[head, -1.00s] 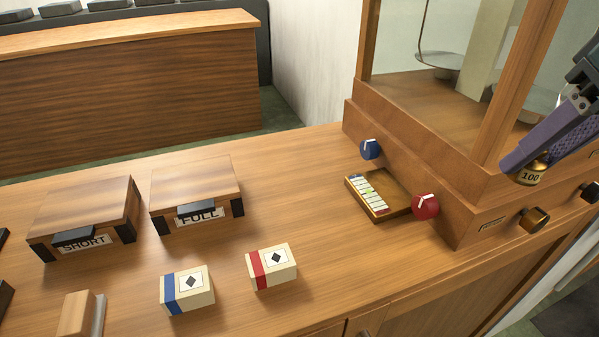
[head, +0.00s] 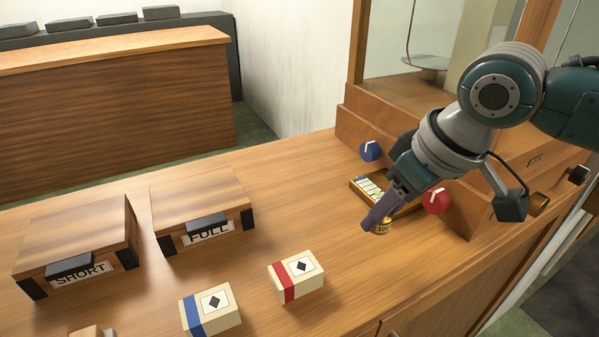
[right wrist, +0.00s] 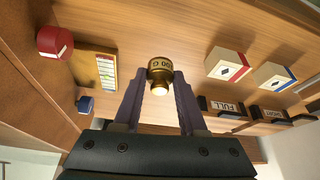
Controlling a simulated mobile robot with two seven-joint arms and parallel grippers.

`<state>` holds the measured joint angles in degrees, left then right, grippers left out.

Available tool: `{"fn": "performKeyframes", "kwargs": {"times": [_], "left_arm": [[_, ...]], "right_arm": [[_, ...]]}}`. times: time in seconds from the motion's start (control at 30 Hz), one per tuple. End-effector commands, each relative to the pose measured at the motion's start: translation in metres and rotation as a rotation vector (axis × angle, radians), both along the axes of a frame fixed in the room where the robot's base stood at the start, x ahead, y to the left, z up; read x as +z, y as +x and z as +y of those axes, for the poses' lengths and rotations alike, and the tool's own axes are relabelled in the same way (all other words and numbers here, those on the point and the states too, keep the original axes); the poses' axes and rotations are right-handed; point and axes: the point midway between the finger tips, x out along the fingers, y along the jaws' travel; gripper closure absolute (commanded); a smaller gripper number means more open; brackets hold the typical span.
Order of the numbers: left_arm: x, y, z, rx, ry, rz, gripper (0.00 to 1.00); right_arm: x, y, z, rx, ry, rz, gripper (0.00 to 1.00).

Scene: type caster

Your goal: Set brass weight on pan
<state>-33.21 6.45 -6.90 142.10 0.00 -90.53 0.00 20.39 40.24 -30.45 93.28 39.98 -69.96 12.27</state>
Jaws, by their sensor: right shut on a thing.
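The brass weight (head: 383,227), with a pale label on its side, is held between the fingertips of my right gripper (head: 378,217). The right wrist view also shows the brass weight (right wrist: 160,74) between both fingers of the right gripper (right wrist: 160,84). In the head view it is in front of the small tray by the balance case; whether it touches the table I cannot tell. One balance pan (head: 427,62) hangs inside the glass case at the back right. My arm hides much of the case's front. My left gripper is not in view.
The wooden case base (head: 351,124) carries a blue knob (head: 371,151) and a red knob (head: 436,200). A shallow tray (head: 356,187) with a striped card lies before it. Boxes marked SHORT (head: 75,240) and FULL (head: 200,210), and two cream boxes (head: 297,277) (head: 212,309), stand left.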

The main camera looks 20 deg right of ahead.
Motion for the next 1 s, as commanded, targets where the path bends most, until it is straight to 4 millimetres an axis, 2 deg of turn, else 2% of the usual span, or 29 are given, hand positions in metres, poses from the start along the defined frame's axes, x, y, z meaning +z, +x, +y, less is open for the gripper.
{"fn": "performKeyframes", "kwargs": {"times": [0.03, 0.27, 0.43, 0.87, 0.9, 1.0], "left_arm": [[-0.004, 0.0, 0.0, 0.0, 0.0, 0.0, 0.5], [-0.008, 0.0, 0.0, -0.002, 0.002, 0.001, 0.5], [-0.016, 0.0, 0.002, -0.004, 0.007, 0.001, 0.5], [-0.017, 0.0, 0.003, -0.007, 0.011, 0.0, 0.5], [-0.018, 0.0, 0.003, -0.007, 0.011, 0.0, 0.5], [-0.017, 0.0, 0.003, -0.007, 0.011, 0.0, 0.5]], "right_arm": [[-0.012, 0.0, 0.0, -0.001, -0.001, 0.001, 1.0], [-0.034, 0.0, 0.0, 0.0, 0.0, 0.0, 1.0], [-0.06, 0.0, 0.0, -0.001, 0.0, 0.0, 1.0], [-0.068, 0.0, 0.0, 0.0, -0.001, -0.001, 1.0], [-0.068, 0.0, 0.0, 0.0, -0.001, -0.001, 0.58], [-0.068, 0.0, 0.0, 0.0, -0.001, -0.001, 0.47]]}}
